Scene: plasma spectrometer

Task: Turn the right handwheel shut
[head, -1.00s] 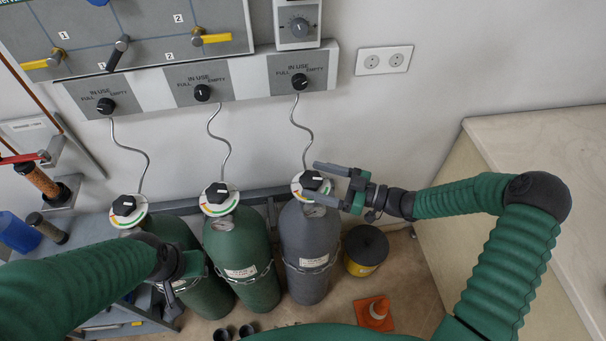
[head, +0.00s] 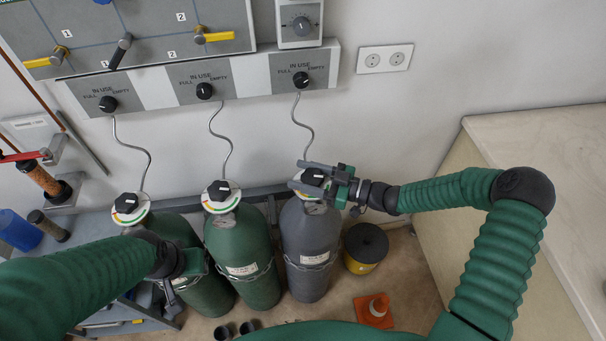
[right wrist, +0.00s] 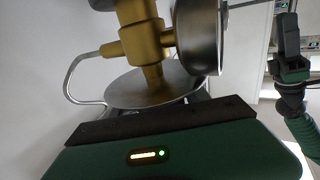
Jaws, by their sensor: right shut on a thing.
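The right handwheel (head: 312,177) is a black knob on top of the grey gas cylinder (head: 306,250). My right gripper (head: 308,176) reaches in from the right and is shut on this handwheel, with one finger on its far side and one on its near side. In the right wrist view, a brass valve body (right wrist: 143,42) and a round metal gauge (right wrist: 200,35) show close to the gripper; the knob itself is not clear there. My left gripper (head: 175,285) hangs low at the left, in front of a green cylinder; its fingers are too unclear to judge.
Two green cylinders with black handwheels (head: 126,203) (head: 219,190) stand to the left. A pale bench (head: 540,150) stands beyond my right arm.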

